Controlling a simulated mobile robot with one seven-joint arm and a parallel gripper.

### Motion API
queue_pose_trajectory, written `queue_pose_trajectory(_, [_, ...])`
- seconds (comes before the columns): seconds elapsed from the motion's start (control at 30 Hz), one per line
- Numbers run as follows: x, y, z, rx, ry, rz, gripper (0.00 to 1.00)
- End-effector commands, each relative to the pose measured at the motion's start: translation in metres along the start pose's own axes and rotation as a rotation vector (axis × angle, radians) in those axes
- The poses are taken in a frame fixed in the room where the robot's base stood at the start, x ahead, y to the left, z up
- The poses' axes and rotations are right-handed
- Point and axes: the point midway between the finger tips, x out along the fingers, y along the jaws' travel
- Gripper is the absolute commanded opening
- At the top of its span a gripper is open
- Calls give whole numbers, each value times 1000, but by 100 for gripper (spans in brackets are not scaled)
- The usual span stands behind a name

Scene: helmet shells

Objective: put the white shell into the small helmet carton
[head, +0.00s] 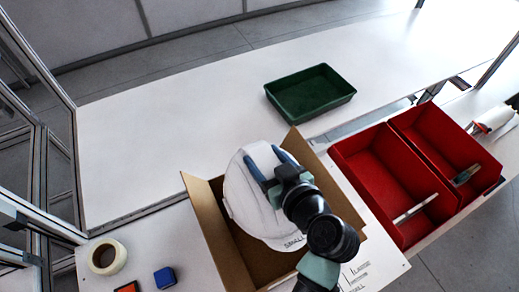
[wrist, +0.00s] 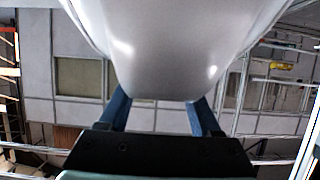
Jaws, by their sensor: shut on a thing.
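The white shell (head: 247,200) is in the head view, over the open top of the small helmet carton (head: 208,225). The carton is brown cardboard with its flaps standing open, and the word SMALL shows near its front. My gripper (head: 268,163) is shut on the shell, its blue fingers reaching over the shell's upper side. In the wrist view the white shell (wrist: 165,50) fills the upper middle between the fingers (wrist: 155,103). The shell and my arm hide much of the carton's inside. I cannot tell whether the shell touches the carton.
A green tray (head: 310,105) lies empty on the white table (head: 150,130) behind. Two red bins (head: 345,150) with tools stand at the right. A tape roll (head: 107,256), a blue block (head: 164,277) and a red-and-black item (head: 127,288) lie at the front left. The table's left is clear.

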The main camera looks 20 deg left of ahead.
Motion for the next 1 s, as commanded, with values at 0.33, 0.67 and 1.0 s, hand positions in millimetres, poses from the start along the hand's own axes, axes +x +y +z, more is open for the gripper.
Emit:
queue_pose_trajectory(0.33, [0, 0, -1, -2, 3, 1, 0])
queue_pose_trajectory(0.67, [5, 0, 14, -2, 3, 0, 0])
queue_pose_trajectory(1.0, [18, 0, 45, -2, 3, 0, 0])
